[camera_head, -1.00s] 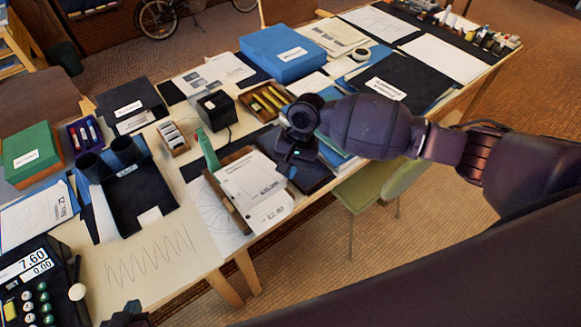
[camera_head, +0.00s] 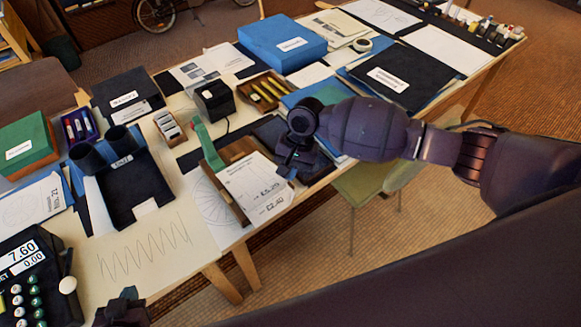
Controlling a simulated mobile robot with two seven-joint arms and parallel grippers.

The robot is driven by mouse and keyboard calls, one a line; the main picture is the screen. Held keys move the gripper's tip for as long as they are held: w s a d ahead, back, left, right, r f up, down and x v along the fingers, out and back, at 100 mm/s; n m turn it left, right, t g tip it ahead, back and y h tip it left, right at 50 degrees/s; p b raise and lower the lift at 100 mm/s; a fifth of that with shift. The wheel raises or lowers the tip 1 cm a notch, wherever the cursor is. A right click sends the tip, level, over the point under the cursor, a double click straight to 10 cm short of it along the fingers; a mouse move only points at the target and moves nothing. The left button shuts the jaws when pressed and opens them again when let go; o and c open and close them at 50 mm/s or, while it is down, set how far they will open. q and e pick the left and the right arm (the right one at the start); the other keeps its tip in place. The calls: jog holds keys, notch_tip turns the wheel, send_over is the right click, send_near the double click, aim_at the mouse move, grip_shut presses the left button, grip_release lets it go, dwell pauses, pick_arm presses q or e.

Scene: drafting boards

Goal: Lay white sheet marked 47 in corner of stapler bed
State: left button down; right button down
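A wooden bed with a green stapler arm (camera_head: 208,148) lies near the table's front edge; its brown rim (camera_head: 226,193) shows at the left. White printed sheets (camera_head: 252,184) lie over or on this bed, with large figures near their lower edge; I cannot read a 47. My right gripper (camera_head: 290,168) points down at the sheets' right upper edge, close to them. Its fingers are dark and small, so I cannot tell whether it grips a sheet. My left gripper (camera_head: 122,308) is partly in view at the bottom edge, apart from the sheets; its fingers are unclear.
A black tray with two dark cylinders (camera_head: 125,178) stands left of the bed. A zigzag drawing (camera_head: 145,248) lies in front of it. A till with a display (camera_head: 35,275) is at lower left. A pencil tray (camera_head: 265,91) and blue box (camera_head: 283,42) stand behind.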

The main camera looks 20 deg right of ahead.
jog(key=c, duration=1.3)
grip_release()
jog(key=v, duration=1)
jog(key=shift+r, duration=0.35)
jog(key=shift+d, duration=0.1)
